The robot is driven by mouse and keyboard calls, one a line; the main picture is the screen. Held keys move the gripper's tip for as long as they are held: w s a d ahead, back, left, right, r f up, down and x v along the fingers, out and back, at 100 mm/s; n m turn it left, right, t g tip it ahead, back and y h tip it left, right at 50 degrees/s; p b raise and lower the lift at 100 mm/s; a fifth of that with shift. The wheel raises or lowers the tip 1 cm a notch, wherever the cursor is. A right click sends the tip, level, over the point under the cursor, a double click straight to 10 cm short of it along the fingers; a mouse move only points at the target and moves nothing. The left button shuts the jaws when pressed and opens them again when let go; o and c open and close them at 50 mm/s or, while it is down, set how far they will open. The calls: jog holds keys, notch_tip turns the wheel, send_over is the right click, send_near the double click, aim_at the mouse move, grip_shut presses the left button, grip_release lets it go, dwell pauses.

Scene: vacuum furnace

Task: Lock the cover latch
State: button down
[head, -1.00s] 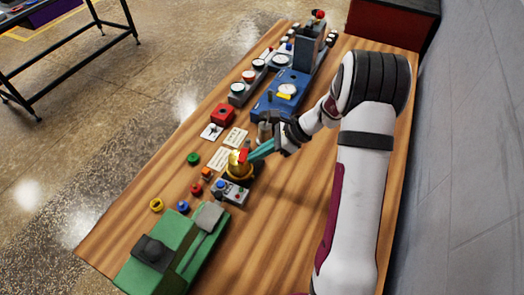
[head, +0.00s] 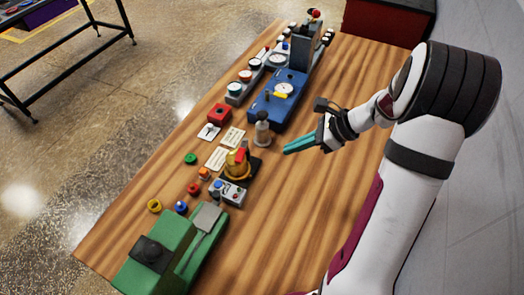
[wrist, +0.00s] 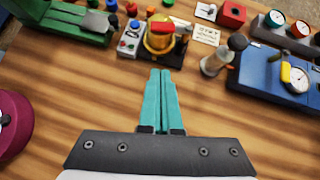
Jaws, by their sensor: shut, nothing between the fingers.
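A gold round fixture (head: 236,168) with a red handle (head: 241,155) on top stands on a dark base at the middle of the table. In the wrist view the gold fixture (wrist: 159,38) is at the top centre, with its red handle (wrist: 162,27) lying roughly sideways. I cannot tell for certain whether this is the cover latch, or whether it is locked. My gripper (head: 287,149), with teal fingers, is right of the fixture and apart from it. In the wrist view my gripper (wrist: 160,72) has its fingers together, empty, pointing toward the fixture.
A grey box with buttons (head: 228,193) adjoins the gold fixture. A grey cylinder with a dark knob (head: 262,131) stands behind it, near the blue gauge unit (head: 279,98). A green machine (head: 160,250) is at the near left. Bare wood (head: 290,205) lies to the right.

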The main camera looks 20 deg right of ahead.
aim_at(242, 150)
jog(key=w+a+f, duration=0.5)
jog(key=a, duration=0.3)
jog(key=shift+f, duration=0.35)
jog(key=shift+w+a, duration=0.1)
